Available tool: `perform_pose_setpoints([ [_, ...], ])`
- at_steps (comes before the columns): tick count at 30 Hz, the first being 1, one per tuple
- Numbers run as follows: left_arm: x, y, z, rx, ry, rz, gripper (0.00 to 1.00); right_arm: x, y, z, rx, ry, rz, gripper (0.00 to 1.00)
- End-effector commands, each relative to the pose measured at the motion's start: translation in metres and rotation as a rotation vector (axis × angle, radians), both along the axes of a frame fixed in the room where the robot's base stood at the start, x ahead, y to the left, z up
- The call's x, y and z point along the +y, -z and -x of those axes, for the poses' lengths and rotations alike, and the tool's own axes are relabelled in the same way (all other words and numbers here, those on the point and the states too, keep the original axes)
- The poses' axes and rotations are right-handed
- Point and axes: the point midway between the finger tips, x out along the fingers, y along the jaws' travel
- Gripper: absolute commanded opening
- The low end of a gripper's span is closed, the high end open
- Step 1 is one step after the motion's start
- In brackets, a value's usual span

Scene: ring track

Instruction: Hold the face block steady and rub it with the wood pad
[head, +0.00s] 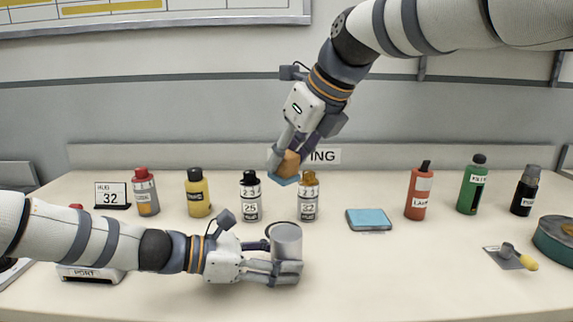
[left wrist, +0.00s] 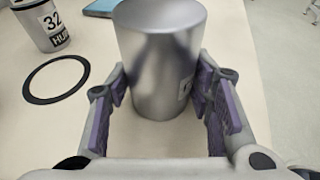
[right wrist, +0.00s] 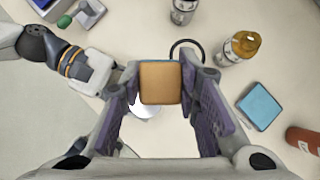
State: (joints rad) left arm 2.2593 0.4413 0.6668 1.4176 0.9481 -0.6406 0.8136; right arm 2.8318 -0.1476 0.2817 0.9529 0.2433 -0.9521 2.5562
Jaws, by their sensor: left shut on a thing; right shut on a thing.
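The face block (head: 287,240) is a grey metal cylinder standing upright on the table. My left gripper (head: 284,272) is shut on it, with one finger on each side, as the left wrist view of the block (left wrist: 163,60) shows. The wood pad (head: 290,160) is a small tan block with a blue underside. My right gripper (head: 283,158) is shut on it and points down, holding it in the air above the table, apart from the block. In the right wrist view the pad (right wrist: 160,83) hides most of the block below.
A flat blue pad (head: 369,219) lies right of the block. A black ring (left wrist: 56,80) lies beside the block. Several bottles stand behind, including one labelled 25 (head: 250,198) and an amber-capped one (head: 308,198). A scraper (head: 511,257) and green tin (head: 556,240) are at right.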

Motion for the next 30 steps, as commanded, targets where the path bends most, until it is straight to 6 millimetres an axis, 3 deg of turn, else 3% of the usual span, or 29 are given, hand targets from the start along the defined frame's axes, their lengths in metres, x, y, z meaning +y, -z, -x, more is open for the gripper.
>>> perform_pose_setpoints([
  [12, 0.000, 0.001, 0.000, 0.000, -0.001, -0.002, 0.32, 0.000, 0.000, 0.000, 0.000, 0.000, 0.000, 0.03],
  [13, 0.000, 0.001, 0.000, 0.000, -0.001, -0.002, 0.54, 0.000, 0.000, 0.000, 0.000, 0.000, 0.000, 0.03],
  [15, 0.000, 0.001, 0.000, 0.000, -0.001, -0.002, 0.70, 0.000, 0.000, 0.000, 0.000, 0.000, 0.000, 0.03],
  [25, 0.002, 0.000, 0.000, 0.000, -0.001, 0.000, 0.71, 0.000, 0.000, 0.000, 0.000, 0.000, 0.000, 0.03],
  [30, 0.031, -0.011, 0.009, -0.001, -0.004, 0.002, 0.71, 0.000, 0.000, 0.000, 0.000, 0.000, 0.000, 0.03],
])
